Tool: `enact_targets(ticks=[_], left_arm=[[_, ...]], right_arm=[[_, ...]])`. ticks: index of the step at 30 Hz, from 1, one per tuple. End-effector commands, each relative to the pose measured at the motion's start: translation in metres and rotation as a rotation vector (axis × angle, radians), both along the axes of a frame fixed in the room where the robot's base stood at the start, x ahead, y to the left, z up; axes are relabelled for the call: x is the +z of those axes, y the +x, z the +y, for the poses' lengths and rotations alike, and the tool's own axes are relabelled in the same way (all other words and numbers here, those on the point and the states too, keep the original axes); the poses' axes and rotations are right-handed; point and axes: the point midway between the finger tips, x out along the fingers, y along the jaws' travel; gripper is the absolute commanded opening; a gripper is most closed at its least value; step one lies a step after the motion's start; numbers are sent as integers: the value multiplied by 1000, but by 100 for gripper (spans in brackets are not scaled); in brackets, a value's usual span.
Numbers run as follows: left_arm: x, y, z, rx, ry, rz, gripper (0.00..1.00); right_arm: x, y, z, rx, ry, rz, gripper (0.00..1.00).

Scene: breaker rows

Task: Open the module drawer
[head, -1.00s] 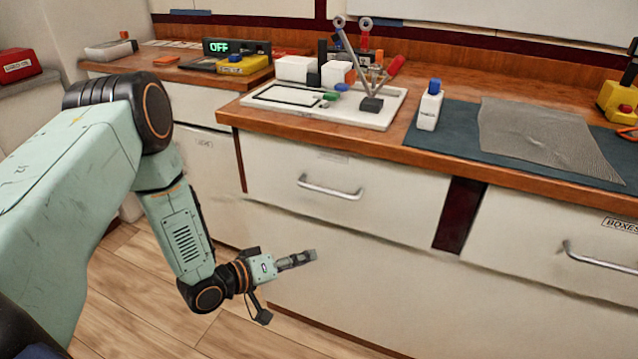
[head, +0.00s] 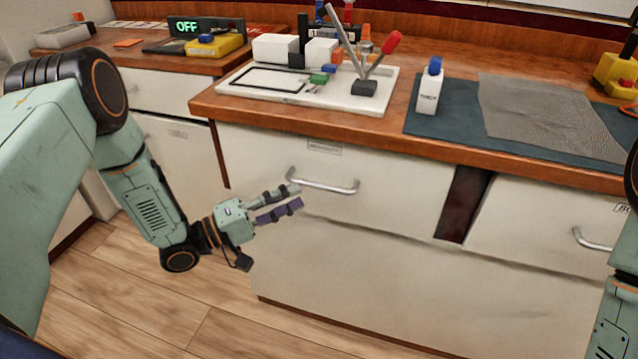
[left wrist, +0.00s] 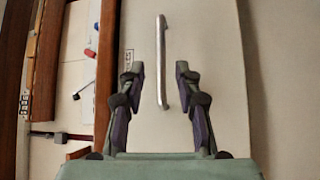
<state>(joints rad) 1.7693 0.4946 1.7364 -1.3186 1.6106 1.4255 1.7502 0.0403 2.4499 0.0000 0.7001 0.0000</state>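The module drawer (head: 390,200) is a white front under the wooden counter, with a small label above its metal bar handle (head: 325,186). The drawer looks shut. My left gripper (head: 296,197) is open and empty, just in front of the handle's left end. In the left wrist view the handle (left wrist: 161,65) stands upright in the picture, ahead of and between the two open fingers of my left gripper (left wrist: 160,75). Whether the fingers touch it cannot be told. Part of my right arm shows at the right edge of the head view; its gripper is out of frame.
A white tray (head: 270,95) with blocks and tools sits on the counter above the drawer. A white bottle (head: 428,92) stands on a dark mat (head: 450,130). Another drawer with a handle (head: 592,240) is at the right. The floor is clear.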

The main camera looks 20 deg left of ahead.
Motion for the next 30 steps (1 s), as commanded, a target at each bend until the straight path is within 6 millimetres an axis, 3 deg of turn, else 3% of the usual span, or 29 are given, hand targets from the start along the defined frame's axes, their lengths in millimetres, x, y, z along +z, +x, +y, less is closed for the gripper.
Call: enact_targets(ticks=[13, 26, 30], left_arm=[[6, 44, -45, -1, 4, -3, 34], [9, 53, -50, 3, 4, 0, 34], [9, 53, -50, 3, 4, 0, 22]], right_arm=[[-20, 0, 0, 0, 0, 1, 40], [-21, 0, 0, 0, 0, 0, 40], [-21, 0, 0, 0, 0, 0, 40]])
